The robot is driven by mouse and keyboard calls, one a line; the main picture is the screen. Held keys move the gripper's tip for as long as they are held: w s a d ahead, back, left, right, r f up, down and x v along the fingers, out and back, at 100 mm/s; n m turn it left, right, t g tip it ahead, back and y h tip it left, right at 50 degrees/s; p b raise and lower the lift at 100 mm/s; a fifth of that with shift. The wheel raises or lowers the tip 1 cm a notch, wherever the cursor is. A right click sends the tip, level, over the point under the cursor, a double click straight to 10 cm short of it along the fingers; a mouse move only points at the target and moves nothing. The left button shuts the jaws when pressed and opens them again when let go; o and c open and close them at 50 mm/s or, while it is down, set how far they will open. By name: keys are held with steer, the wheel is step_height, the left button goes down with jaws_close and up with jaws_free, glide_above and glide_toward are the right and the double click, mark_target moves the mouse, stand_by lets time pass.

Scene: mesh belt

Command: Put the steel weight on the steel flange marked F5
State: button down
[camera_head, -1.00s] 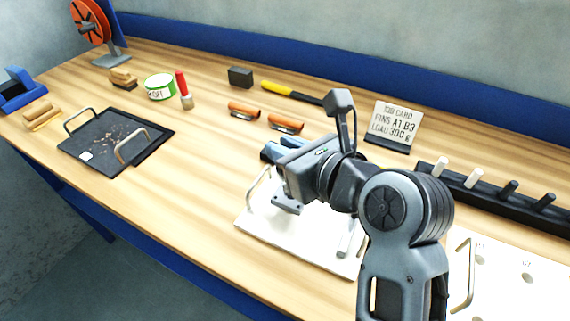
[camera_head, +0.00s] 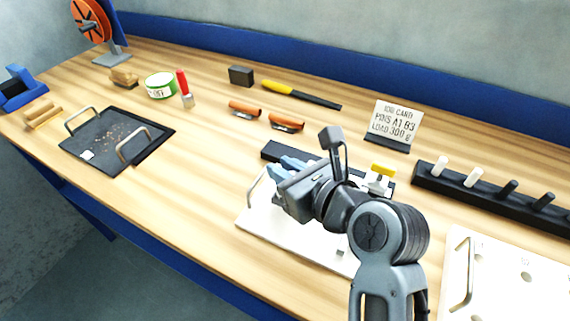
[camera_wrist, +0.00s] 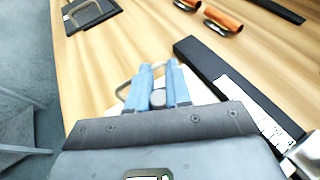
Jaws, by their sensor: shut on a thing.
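My gripper (camera_head: 281,172) is over the white plate (camera_head: 262,222) with a wire handle, in front of a black bar. In the wrist view its two blue fingers (camera_wrist: 159,72) are shut on a grey round piece (camera_wrist: 158,98), which looks like the steel weight. The fingers and gripper body hide most of it, and the head view does not show it. I cannot read an F5 mark or make out the steel flange in either view.
The black bar (camera_head: 272,152) lies along the plate's back side, with a yellow-topped piece (camera_head: 383,169) at its right end. A job card (camera_head: 396,120) and a peg rack (camera_head: 490,196) stand behind. Another white plate (camera_head: 500,270) is at right.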

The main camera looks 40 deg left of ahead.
steer(key=shift+f, duration=0.1)
steer(key=c, duration=1.1)
jaws_free()
steer(key=shift+o, duration=0.2)
steer(key=shift+r, duration=0.3)
steer(key=v, duration=1.2)
steer(key=shift+r, duration=0.3)
